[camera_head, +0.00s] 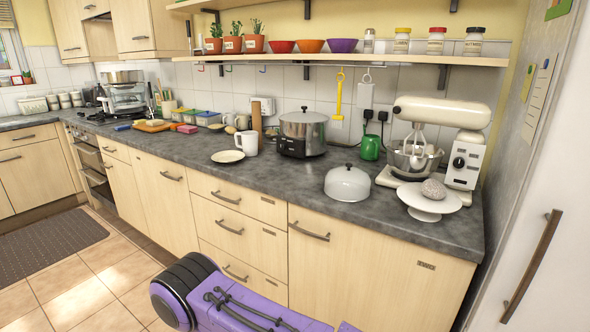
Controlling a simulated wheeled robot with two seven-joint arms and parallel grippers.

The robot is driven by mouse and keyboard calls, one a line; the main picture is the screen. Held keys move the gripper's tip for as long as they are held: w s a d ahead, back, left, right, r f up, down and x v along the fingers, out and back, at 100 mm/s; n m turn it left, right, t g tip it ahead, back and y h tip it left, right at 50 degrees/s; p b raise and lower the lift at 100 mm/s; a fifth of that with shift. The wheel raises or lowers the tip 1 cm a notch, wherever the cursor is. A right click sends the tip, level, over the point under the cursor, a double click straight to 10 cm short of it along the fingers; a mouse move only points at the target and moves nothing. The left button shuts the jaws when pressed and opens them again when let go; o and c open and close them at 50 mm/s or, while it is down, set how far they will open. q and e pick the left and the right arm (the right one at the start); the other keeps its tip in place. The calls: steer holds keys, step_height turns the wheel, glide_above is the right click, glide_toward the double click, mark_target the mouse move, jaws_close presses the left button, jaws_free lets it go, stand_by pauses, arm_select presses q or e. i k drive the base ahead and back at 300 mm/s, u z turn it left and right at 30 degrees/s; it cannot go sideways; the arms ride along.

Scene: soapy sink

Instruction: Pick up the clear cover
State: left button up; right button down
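The clear cover (347,184) is a dome with a dark knob on top. It rests on the grey countertop (285,188) near the front edge, right of the middle. Its wall looks pale and translucent. A white cake stand (415,200) stands to its right with a round grey lump (433,189) on it. A purple arm part of mine shows at the bottom, below the counter front. Neither of my grippers is in view.
A stand mixer (440,135) stands behind the cake stand. A slow cooker (303,135), a green mug (370,148), a white mug (247,143) and a plate (228,156) are on the counter. A shelf (350,58) hangs above. The counter left of the cover is clear.

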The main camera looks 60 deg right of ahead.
mark_target(348, 183)
steer(key=i, duration=0.9)
steer(key=z, duration=2.7)
